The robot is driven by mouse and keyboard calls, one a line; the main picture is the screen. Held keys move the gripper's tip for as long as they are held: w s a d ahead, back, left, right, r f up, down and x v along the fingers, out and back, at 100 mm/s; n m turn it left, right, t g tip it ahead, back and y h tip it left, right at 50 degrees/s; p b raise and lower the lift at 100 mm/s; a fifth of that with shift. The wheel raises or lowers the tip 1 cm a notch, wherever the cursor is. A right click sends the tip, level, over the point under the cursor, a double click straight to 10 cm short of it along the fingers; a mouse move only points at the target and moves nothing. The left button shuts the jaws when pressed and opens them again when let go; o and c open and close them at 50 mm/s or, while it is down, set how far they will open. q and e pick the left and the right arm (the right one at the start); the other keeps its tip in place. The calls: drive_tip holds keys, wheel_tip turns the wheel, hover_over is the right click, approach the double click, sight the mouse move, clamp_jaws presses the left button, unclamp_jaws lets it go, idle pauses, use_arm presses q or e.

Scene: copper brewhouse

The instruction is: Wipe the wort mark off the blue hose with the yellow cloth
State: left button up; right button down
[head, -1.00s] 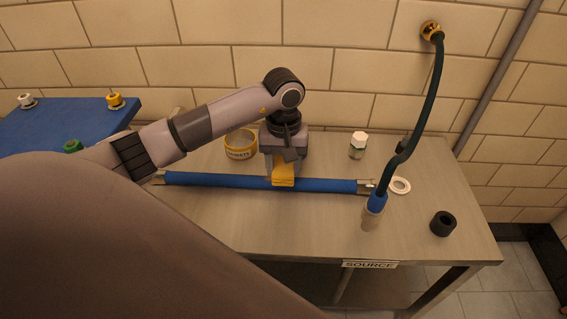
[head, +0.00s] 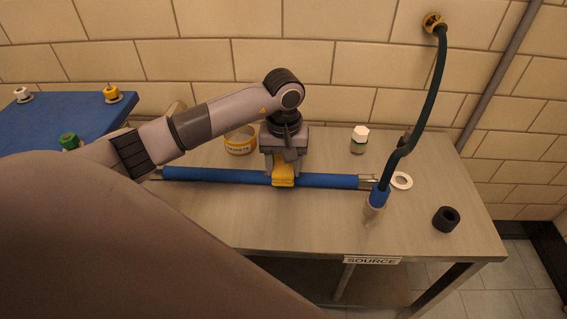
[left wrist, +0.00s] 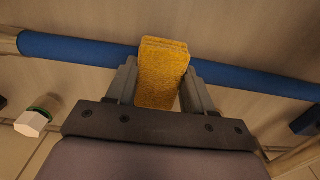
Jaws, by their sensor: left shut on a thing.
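The blue hose (head: 325,181) lies across the steel table from left to right, with metal ends. My left gripper (head: 284,170) points down over its middle and is shut on the yellow cloth (head: 283,181). The cloth rests against the hose or just over it; I cannot tell which. In the left wrist view the folded cloth (left wrist: 163,75) is between the fingers of the gripper (left wrist: 163,90) and crosses the hose (left wrist: 80,48). No wort mark shows; the cloth and gripper hide part of the hose. My right gripper is not in view.
A yellow-banded gasket tub (head: 240,148) and a white-capped bottle (head: 359,146) stand behind the hose. A white ring (head: 401,180), a hanging dark hose (head: 428,110) with a blue end, and a black ring (head: 446,219) are at right. The table front (head: 300,225) is clear.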

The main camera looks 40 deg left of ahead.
sight(266, 175)
use_arm(q)
drive_tip(key=shift+a, duration=0.1)
drive_tip(key=shift+s+a, duration=0.55)
drive_tip(key=shift+a, duration=0.25)
drive_tip(key=shift+s+a, duration=0.5)
drive_tip(key=shift+a, duration=0.3)
drive_tip(key=shift+f, duration=0.1)
drive_tip(key=shift+w+d+f+b, duration=0.1)
drive_tip(key=shift+w+d+b, duration=0.35)
drive_tip(key=shift+d, duration=0.35)
drive_tip(key=shift+w+d+f+b, duration=0.1)
drive_tip(key=shift+w+d+b, duration=0.3)
drive_tip(key=shift+d, duration=0.65)
drive_tip(key=shift+f, duration=0.1)
drive_tip(key=r+p, duration=0.1)
drive_tip(key=r, duration=0.1)
drive_tip(key=r+p, duration=0.2)
drive_tip(key=r, duration=0.1)
drive_tip(key=shift+w+a+r, duration=0.1)
drive_tip(key=shift+w+r, duration=0.05)
drive_tip(key=shift+w, duration=0.05)
drive_tip(key=shift+r+p, duration=0.3)
drive_tip(key=shift+r, duration=0.2)
